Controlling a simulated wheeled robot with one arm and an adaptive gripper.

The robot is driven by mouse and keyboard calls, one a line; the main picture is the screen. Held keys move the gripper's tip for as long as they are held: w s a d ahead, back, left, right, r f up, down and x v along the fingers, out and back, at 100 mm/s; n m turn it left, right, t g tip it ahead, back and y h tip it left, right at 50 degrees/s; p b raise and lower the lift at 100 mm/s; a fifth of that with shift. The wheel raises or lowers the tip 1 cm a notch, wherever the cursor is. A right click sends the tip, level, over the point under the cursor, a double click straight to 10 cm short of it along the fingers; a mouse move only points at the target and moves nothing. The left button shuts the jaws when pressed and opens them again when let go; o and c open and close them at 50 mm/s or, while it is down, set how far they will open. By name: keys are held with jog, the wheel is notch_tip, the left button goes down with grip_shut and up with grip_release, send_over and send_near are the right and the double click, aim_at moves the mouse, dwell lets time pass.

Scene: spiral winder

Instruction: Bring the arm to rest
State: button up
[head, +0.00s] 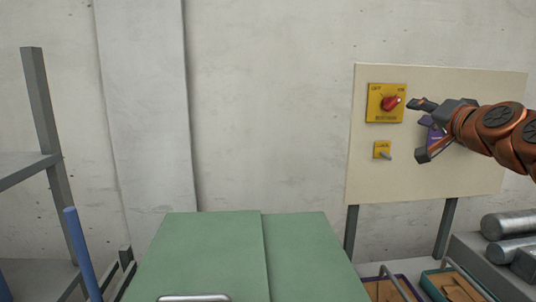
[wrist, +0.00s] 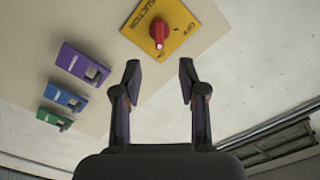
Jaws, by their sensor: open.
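My gripper (head: 424,130) is in front of the control board at the right of the head view. In the wrist view my gripper (wrist: 160,68) has its two fingers apart, with nothing between them. A red rotary knob (head: 391,103) on a yellow plate sits just left of the upper finger in the head view. In the wrist view the red knob (wrist: 159,32) is beyond the fingertips, apart from them. My orange arm reaches in from the right edge and is held out, raised.
The beige board (head: 365,185) carries a small yellow toggle plate (head: 382,150). Purple (wrist: 82,64), blue (wrist: 66,97) and green (wrist: 54,119) units show beside the knob. A green-topped table (head: 205,245) stands below, a grey rack (head: 45,120) left, metal cylinders (head: 510,224) right.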

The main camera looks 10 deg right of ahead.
jog(key=s+a+f+n+g+y+p, duration=0.1)
jog(key=s+a+f+n+g+y, duration=0.15)
jog(key=a+f, duration=0.4)
jog(key=s+a+f+n+g+y+p, duration=0.1)
jog(key=a+f+n+g+p, duration=0.2)
jog(key=a, duration=0.7)
jog(key=s+a+f+n+g+y, duration=0.1)
jog(key=s+a+f+n+g, duration=0.15)
jog(key=a+f, duration=0.55)
jog(key=s+a+f+n+g+h+p, duration=0.1)
jog(key=s+a+f+g, duration=0.15)
jog(key=s+f, duration=0.3)
jog(key=s+a+f+n+g+p, duration=0.1)
jog(key=s+a+f+g, duration=0.1)
jog(key=s+f+g, duration=0.4)
jog(key=s+d+f+g+h+p, duration=0.1)
jog(key=s+f, duration=0.1)
jog(key=s, duration=0.6)
jog(key=s+d+f+g+h+p, duration=0.1)
jog(key=s+f+g, duration=0.1)
jog(key=s, duration=0.7)
jog(key=shift+d+f, duration=0.25)
jog(key=shift+f, duration=0.15)
jog(key=shift+s, duration=0.1)
